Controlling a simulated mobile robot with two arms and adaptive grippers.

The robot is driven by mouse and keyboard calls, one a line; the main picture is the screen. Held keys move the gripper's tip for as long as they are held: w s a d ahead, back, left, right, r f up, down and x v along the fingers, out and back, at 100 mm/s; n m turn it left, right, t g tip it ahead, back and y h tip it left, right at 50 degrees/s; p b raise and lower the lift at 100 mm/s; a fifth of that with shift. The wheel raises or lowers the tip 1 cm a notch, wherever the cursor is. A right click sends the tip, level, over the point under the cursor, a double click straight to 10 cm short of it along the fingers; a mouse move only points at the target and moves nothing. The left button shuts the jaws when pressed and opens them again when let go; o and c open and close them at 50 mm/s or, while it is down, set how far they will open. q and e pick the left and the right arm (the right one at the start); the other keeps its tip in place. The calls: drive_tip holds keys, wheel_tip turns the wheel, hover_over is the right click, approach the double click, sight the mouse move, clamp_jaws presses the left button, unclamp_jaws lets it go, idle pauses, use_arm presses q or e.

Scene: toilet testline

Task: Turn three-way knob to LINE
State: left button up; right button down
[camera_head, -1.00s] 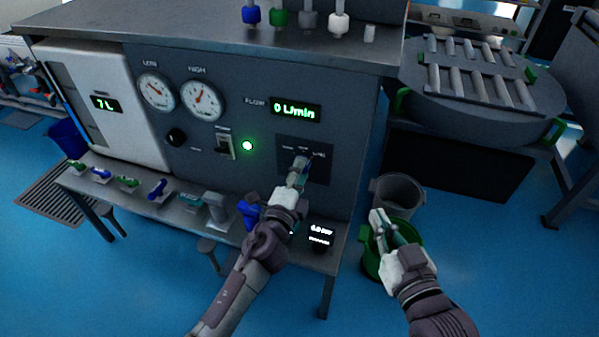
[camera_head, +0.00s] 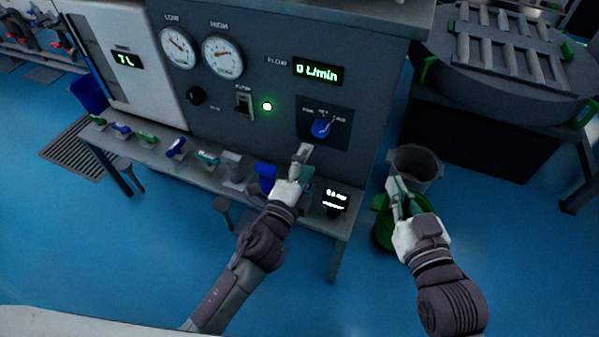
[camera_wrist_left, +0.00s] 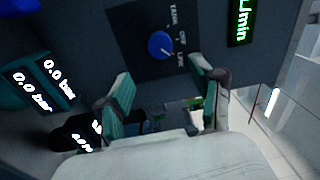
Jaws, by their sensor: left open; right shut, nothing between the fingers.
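The blue three-way knob (camera_head: 320,128) is on a dark square plate on the grey panel, below the flow display. In the left wrist view the knob (camera_wrist_left: 159,45) has TANK, OFF and LINE labels beside it, and its small light mark appears to point towards LINE. My left gripper (camera_head: 304,168) is below the knob and apart from it. In the left wrist view my left gripper (camera_wrist_left: 168,95) has its fingers spread with nothing held between them. My right gripper (camera_head: 398,192) is shut and empty, to the right of the bench.
A black switch (camera_head: 244,104) and a lit green lamp (camera_head: 267,106) are left of the knob. A narrow shelf (camera_head: 205,177) with several small fittings runs below the panel. A grey bin (camera_head: 416,163) and a green bucket (camera_head: 385,232) stand by my right gripper.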

use_arm(q)
drive_tip(key=v, duration=0.3)
drive_tip(key=shift+s+a, duration=0.1)
drive_tip(key=shift+s, duration=0.25)
